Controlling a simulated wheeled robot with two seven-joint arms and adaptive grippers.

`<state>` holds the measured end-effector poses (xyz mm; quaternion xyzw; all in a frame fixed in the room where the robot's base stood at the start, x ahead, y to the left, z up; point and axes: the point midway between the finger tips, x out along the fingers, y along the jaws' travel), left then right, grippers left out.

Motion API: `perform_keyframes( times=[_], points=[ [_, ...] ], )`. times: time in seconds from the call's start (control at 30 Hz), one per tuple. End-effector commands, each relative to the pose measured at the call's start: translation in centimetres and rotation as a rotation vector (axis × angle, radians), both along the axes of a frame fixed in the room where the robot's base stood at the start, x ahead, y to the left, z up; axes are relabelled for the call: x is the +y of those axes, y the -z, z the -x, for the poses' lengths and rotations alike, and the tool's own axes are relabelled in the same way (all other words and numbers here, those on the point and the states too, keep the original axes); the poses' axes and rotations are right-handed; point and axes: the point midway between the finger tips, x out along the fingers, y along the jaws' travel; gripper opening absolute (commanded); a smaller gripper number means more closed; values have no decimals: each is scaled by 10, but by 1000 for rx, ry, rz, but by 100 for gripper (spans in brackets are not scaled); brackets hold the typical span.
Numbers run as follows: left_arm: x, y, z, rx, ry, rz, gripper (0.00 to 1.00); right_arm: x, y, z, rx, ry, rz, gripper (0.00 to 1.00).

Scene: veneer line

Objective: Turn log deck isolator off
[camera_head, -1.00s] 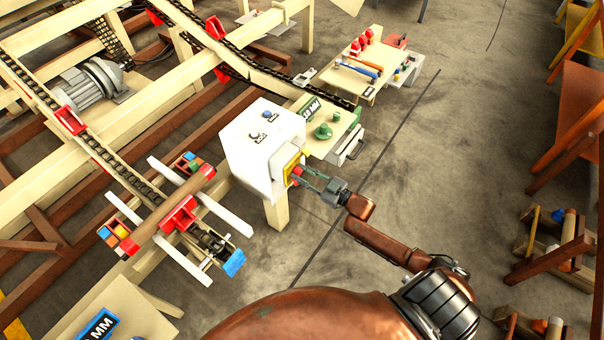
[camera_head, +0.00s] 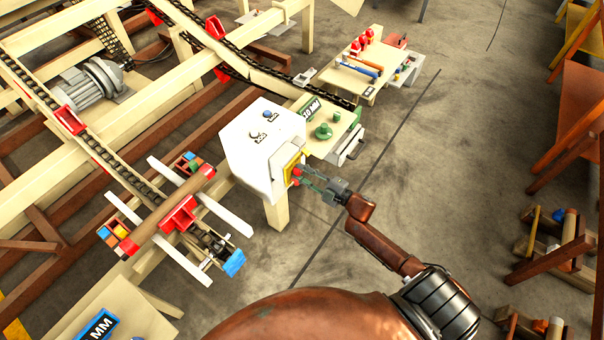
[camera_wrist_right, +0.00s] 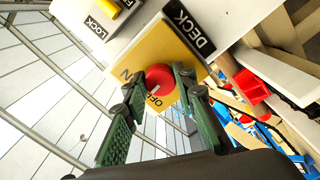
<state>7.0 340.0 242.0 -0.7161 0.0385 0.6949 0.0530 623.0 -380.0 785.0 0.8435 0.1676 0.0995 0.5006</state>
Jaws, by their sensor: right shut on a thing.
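The log deck isolator is a red round knob (camera_wrist_right: 160,78) on a yellow plate (camera_wrist_right: 165,50), on the side of a white box (camera_head: 262,150). My right gripper (camera_head: 306,176) reaches the knob from the right in the head view. Its green fingers are shut on the red knob, one on each side, and it also shows in the right wrist view (camera_wrist_right: 158,95). A small white mark shows on the knob. My left gripper is not in view.
A yellow switch (camera_wrist_right: 110,8) beside a "LOCK" label sits on the box. A bench with a green disc (camera_head: 323,131) stands behind the box. A log carriage (camera_head: 180,215) stands to the left.

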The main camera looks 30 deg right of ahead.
Motion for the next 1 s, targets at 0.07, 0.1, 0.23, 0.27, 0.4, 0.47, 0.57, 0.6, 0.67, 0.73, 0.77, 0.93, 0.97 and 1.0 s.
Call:
perform_keyframes(
  times=[0.07, 0.1, 0.23, 0.27, 0.4, 0.47, 0.57, 0.6, 0.67, 0.73, 0.77, 0.93, 0.97, 1.0],
  points=[
    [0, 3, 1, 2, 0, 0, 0, 0, 2, 0, -26, 0, 64, 1],
    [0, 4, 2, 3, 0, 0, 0, 0, 2, 0, -41, 1, 101, 1],
    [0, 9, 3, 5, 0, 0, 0, 0, 2, 0, -88, 1, 214, 1],
    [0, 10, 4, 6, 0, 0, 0, 0, 2, 0, -99, 1, 240, 1],
    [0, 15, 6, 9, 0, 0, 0, 0, 2, 0, -147, 0, 355, 1],
    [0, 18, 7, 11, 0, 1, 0, 0, 2, 0, -165, 1, 399, 1],
    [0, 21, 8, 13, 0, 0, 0, 0, 2, 0, -192, 0, 467, 1],
    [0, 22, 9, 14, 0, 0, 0, 0, 2, 0, -203, 0, 493, 1],
    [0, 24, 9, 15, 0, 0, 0, 0, 2, 0, -216, 0, 525, 1],
    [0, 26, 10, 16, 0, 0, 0, 0, 2, 0, -231, 0, 560, 1],
    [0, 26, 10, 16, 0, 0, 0, 0, 2, 0, -236, 0, 573, 1],
    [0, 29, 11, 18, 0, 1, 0, 1, 1, 0, -259, -1, 628, 1],
    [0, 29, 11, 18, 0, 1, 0, 1, 1, 0, -262, -1, 634, 1],
    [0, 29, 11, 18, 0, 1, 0, 1, 1, 0, -265, -1, 641, 1]
  ],
)
